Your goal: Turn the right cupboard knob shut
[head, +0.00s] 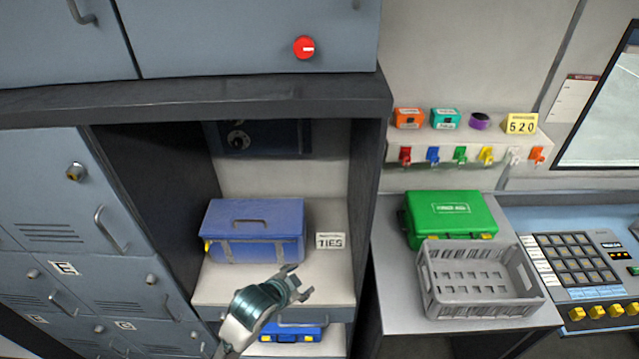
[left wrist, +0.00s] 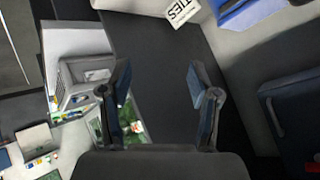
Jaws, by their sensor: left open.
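The red round knob (head: 304,47) is on the grey-blue upper cupboard door (head: 230,35), near its lower right corner. A short white mark on its face lies about level. My left gripper (head: 302,281) is open and empty, well below the knob in the head view, in front of the shelf with the blue box. Its two fingers stand apart in the left wrist view (left wrist: 160,88), with nothing between them. The knob does not show in the left wrist view. My right gripper is in neither view.
A dark ledge (head: 200,94) runs under the cupboard. Below it, a blue box (head: 255,232) and a TIES sign (head: 330,241) stand on the shelf. A grey crate (head: 478,282) and a green case (head: 450,215) are on the right counter. Lockers (head: 45,200) fill the left.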

